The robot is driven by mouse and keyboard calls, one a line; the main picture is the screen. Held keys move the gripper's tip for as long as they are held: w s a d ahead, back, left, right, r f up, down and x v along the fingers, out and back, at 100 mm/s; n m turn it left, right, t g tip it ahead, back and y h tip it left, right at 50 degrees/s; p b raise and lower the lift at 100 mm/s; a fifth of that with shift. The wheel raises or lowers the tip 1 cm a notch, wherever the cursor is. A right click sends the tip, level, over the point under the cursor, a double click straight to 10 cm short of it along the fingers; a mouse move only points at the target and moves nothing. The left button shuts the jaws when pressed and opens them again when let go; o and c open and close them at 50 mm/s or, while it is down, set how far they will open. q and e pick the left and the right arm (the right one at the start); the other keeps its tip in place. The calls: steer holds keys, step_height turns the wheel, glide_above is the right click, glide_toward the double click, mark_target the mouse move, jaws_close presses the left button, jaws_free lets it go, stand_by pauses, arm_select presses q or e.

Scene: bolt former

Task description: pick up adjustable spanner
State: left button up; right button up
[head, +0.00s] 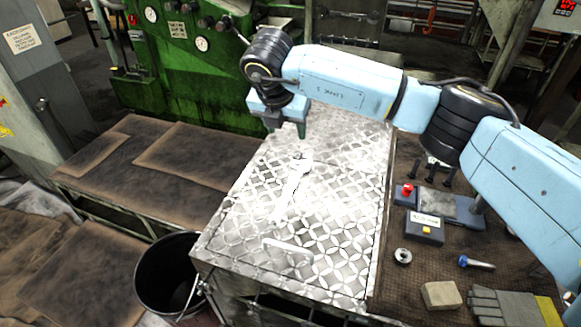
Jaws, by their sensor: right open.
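The adjustable spanner (293,186) is silver and lies on the patterned metal plate top (345,230), its head toward the back and its handle toward the front. It blends in with the shiny plate. My right gripper (286,131) is above the plate's back part, just behind the spanner's head, fingers pointing down. It is open and empty, apart from the spanner. My right arm reaches in from the right across the top of the view. My left gripper is not in view.
On the right, a brown mat holds a button box (424,227), a ring nut (402,256), a blue-headed bolt (476,263), a block (441,295) and gloves (505,308). A black bucket (150,285) stands at front left.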

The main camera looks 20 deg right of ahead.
steer(key=f, duration=0.2)
steer(key=b, duration=0.7)
glide_toward(296, 175)
steer(key=shift+a+f+p, duration=0.35)
steer(key=shift+f+p, duration=0.05)
steer(key=shift+f, duration=0.45)
steer(key=shift+d+x, duration=0.2)
steer(key=shift+x, duration=0.7)
steer(key=f, duration=0.1)
steer(key=w+d+f, duration=0.1)
steer(key=shift+w+d+f, duration=0.2)
steer(key=shift+w+f, duration=0.05)
steer(key=shift+f, duration=0.15)
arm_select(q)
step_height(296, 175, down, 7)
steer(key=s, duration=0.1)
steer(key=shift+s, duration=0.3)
arm_select(e)
steer(key=shift+w+d+f, duration=0.1)
steer(key=shift+w+f, duration=0.1)
steer(key=shift+f, duration=0.2)
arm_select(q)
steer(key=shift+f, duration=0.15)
arm_select(e)
steer(key=shift+f, duration=0.15)
